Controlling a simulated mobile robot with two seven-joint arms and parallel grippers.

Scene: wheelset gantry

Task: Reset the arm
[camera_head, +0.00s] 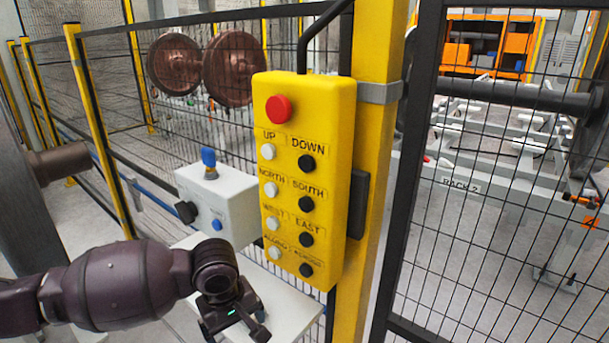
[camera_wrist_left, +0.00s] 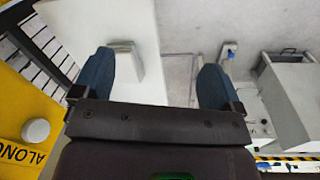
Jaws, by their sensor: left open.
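My left arm comes in from the left in the head view. Its gripper (camera_head: 240,325) is low in the picture, just left of and below the yellow control pendant (camera_head: 302,175). In the left wrist view the gripper (camera_wrist_left: 157,85) has its two dark blue fingers spread wide, with nothing between them. The pendant also shows at the left edge of the wrist view (camera_wrist_left: 25,110), beside the gripper, with one white button and the letters "ALONG". The pendant has a red button (camera_head: 278,109) on top and rows of white and black buttons below. My right gripper is in neither view.
A grey-white box (camera_head: 225,205) with a blue knob stands behind my left wrist. A pale shelf (camera_head: 285,305) lies below the pendant. A yellow post (camera_head: 375,150) and mesh fence (camera_head: 480,200) bound the right side. Brown wheels (camera_head: 230,68) stand behind the fence.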

